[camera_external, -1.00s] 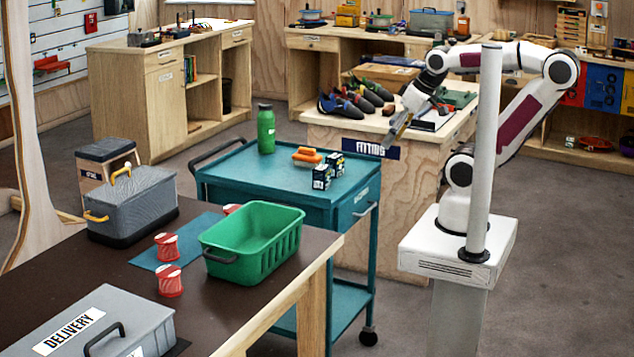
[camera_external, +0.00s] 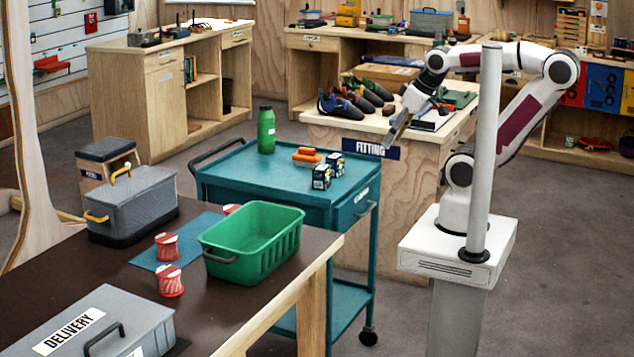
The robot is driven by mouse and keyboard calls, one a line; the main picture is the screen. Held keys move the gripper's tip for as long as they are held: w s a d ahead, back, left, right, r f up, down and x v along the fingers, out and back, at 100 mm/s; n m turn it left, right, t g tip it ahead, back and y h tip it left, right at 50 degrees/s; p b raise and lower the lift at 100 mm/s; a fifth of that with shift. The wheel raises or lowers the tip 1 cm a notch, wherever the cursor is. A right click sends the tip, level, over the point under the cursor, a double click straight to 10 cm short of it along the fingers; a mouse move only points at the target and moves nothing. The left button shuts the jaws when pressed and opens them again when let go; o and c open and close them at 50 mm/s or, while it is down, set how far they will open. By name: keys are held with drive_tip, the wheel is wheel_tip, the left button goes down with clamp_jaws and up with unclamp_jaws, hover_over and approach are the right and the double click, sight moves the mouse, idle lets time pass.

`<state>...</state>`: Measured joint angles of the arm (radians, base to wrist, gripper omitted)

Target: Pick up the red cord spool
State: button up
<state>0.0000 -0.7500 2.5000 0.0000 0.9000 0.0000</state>
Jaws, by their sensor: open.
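Two red cord spools with white showing stand on the dark table: one (camera_external: 167,246) on a blue mat (camera_external: 150,258), the other (camera_external: 170,281) just in front of it near the mat's edge. A third red and white piece (camera_external: 231,209) is mostly hidden behind the green basket. My gripper (camera_external: 388,146) is open and empty, pointing down in front of the fitting bench, far to the right of the spools and well away from them.
A green basket (camera_external: 290,250) stands right of the spools. A grey box with yellow handles (camera_external: 135,205) stands behind, and a grey delivery case (camera_external: 140,312) in front. A teal cart (camera_external: 230,168) carries a green bottle (camera_external: 266,130), orange item and small boxes.

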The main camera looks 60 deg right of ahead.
drive_tip(key=o, duration=0.4)
